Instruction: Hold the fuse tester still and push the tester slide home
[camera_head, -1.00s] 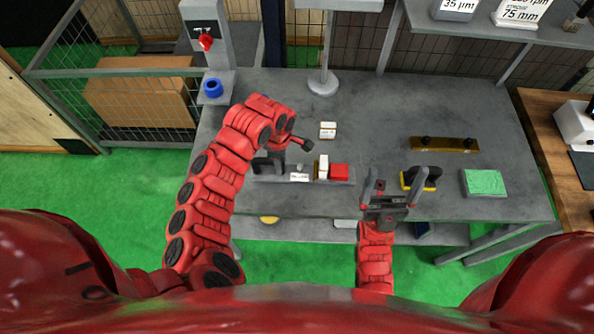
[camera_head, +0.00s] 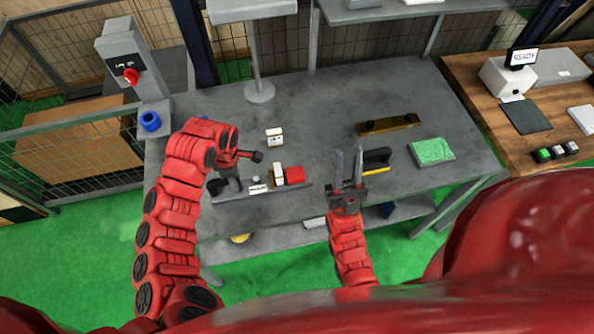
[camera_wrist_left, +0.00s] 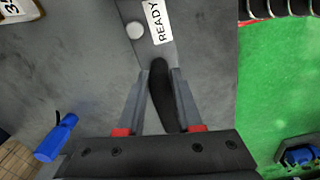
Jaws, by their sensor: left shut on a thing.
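The fuse tester (camera_head: 232,194) is a long grey base on the bench, with a black upright handle at its left end, a white label and a small round white button. A white block and a red block (camera_head: 295,175) sit at its right end; I cannot tell which part is the slide. My left gripper (camera_head: 222,184) is at the left end. In the left wrist view its fingers (camera_wrist_left: 160,90) are shut on the black handle (camera_wrist_left: 162,85), beside the READY label (camera_wrist_left: 158,20). My right gripper (camera_head: 348,152) is open and empty, fingers up, right of the tester.
A black and yellow piece (camera_head: 376,161) stands just right of my right gripper. Behind are a small white block (camera_head: 274,138), a lamp-like post (camera_head: 259,92) and a brass bar (camera_head: 387,124). A green pad (camera_head: 431,151) lies at the right.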

